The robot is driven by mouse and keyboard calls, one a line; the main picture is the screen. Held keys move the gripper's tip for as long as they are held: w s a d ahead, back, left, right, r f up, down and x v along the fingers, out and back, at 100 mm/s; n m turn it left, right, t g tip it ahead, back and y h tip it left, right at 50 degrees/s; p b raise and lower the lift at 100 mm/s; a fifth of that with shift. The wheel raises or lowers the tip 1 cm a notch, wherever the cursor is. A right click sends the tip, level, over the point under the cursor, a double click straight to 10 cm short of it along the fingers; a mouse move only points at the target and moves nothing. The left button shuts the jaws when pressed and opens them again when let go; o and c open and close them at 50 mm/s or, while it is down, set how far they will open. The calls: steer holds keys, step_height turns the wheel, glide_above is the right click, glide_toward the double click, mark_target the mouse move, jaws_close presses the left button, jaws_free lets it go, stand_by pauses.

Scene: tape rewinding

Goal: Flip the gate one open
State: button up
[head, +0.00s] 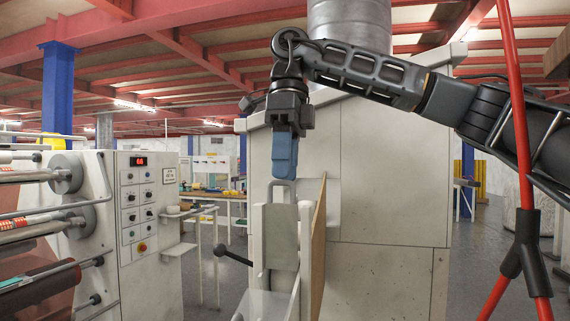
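My gripper (285,175) hangs pointing down from the arm, with blue fingers seen as one block, so I cannot tell whether they are open or shut. Just below its tips is a grey upright plate (282,235) with a loop-shaped handle (281,186) at its top. This may be gate one, but no label shows. The fingertips overlap or nearly meet the loop in the picture; contact is unclear. The plate stands upright between light posts. A black ball-ended lever (222,252) sticks out to its left.
A brown board (318,250) stands right of the plate, before a large pale machine housing (390,180). At left is a control cabinet (140,210) beside rollers (40,225). A red pole (520,120) stands at right. Open floor (210,275) shows between cabinet and housing.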

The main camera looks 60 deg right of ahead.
step_height(320, 180, up, 8)
steer(key=d+p, duration=0.1)
steer(key=p, duration=0.5)
steer(key=shift+w+d+f, duration=0.15)
steer(key=shift+w+d, duration=0.05)
stand_by(0.5)
